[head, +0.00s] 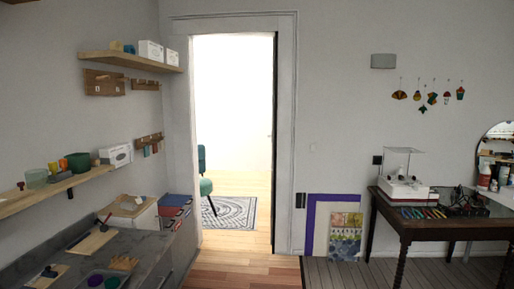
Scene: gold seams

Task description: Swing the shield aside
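A clear box-like shield (403,162) with thin edges stands over a white device (403,186) on the dark wooden table (424,230) at the right. It looks upright above the device. Its hinge or pivot is too small to make out. Neither of my grippers is in the head view.
Several coloured-handled tools (421,213) and a dark tangled item (467,203) lie on the table. Framed pictures (345,235) lean on the wall to its left. An open doorway (235,130) is mid-view. A grey counter (140,250) and shelves run along the left. Floor shows between.

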